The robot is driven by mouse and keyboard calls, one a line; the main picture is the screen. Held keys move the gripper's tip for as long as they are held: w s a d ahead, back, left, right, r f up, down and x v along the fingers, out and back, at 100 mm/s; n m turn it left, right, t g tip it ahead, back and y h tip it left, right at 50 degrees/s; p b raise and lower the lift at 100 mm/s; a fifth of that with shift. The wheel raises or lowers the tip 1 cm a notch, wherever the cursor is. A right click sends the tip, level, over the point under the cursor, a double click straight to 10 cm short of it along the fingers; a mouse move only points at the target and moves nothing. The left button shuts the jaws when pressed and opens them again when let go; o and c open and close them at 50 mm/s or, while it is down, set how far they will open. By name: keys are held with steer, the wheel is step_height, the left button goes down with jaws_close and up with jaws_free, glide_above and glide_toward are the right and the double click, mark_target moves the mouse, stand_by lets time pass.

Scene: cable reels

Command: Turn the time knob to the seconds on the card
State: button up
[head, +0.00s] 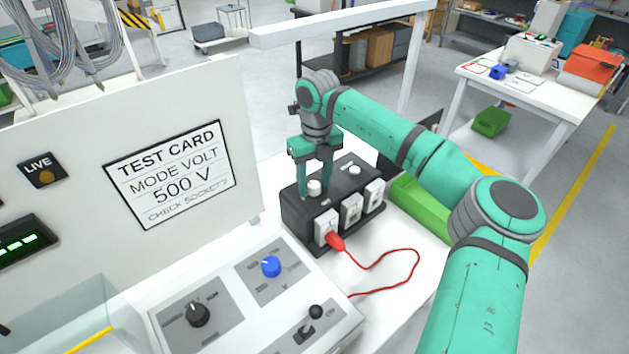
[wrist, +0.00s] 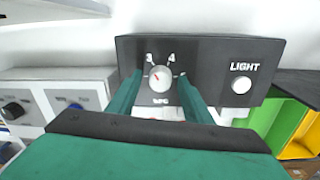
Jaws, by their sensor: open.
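The test card (head: 168,174) on the white panel reads "MODE VOLT", "500 V" and a last line like "CHECK SOCKET" with an unclear number; I see no seconds on it. The knob also shows in the head view (head: 314,187). My gripper (wrist: 160,84) is open, with one finger on each side of the knob; contact is not clear.
A white "LIGHT" button (wrist: 241,85) is right of the knob. A red plug (head: 335,242) with a red cable sits at the box's nearest white socket. A grey console (head: 250,310) with black (head: 198,313) and blue (head: 271,266) knobs stands in front. A green bin (head: 421,208) is right of the box.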

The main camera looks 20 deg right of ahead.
steer(key=c, duration=1.1)
steer(key=shift+o, duration=0.2)
steer(key=shift+d+n, duration=0.1)
steer(key=shift+n, duration=0.2)
steer(key=n, duration=0.2)
steer(key=shift+w+n, duration=0.1)
steer(key=shift+n, duration=0.3)
steer(key=n, duration=0.2)
steer(key=shift+n, duration=0.3)
steer(key=n, duration=0.6)
